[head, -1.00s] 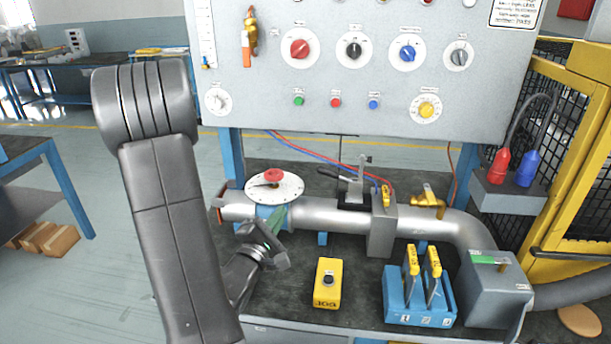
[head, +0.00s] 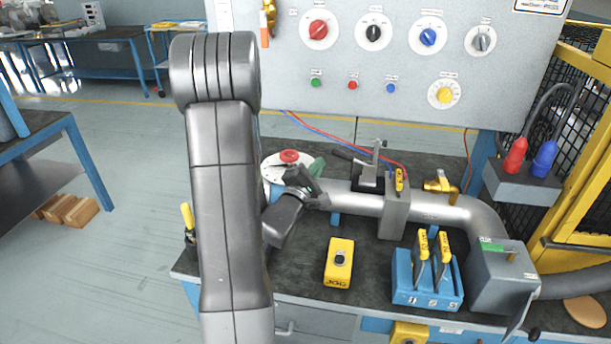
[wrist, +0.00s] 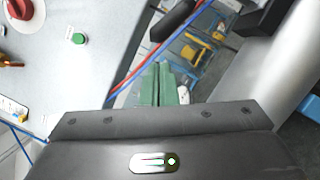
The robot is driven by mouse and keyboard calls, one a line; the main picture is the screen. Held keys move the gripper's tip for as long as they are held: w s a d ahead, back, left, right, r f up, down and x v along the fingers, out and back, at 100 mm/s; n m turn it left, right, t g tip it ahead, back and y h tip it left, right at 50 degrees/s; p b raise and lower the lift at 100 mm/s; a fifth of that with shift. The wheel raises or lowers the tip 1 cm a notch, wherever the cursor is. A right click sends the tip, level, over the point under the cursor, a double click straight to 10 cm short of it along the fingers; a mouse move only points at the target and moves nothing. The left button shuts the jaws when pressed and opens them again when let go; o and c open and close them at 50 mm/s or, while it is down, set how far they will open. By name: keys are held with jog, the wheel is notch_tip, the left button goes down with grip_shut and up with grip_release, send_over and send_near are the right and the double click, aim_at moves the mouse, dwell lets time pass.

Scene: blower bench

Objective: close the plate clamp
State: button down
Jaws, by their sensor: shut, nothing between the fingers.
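The plate clamp (head: 372,172) is a grey metal toggle clamp on a black base on the bench, behind the pipe and left of the grey block. Its black-gripped handle (head: 345,156) points left, leaning slightly up, and a metal arm stands upright. In the wrist view a black grip (wrist: 172,18) shows at the top, ahead of my fingers, apparently this handle. My gripper (head: 319,166) is shut and empty, with green fingertips, just left of the handle and apart from it. The fingertips also show together in the wrist view (wrist: 164,84).
A silver pipe (head: 440,208) runs across the bench beside the gripper. A white flange with a red knob (head: 289,156) is partly hidden by my arm. Red and blue hoses pass behind the clamp. The control panel (head: 390,60) stands behind. A yellow button box (head: 339,262) sits in front.

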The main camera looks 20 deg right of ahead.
jog(key=shift+d+r, duration=0.55)
jog(key=shift+d, duration=0.35)
jog(key=shift+r, duration=0.1)
jog(key=shift+s+r+m+p, duration=0.1)
jog(key=shift+r+m+p, duration=0.15)
jog(key=shift+m+p, duration=0.15)
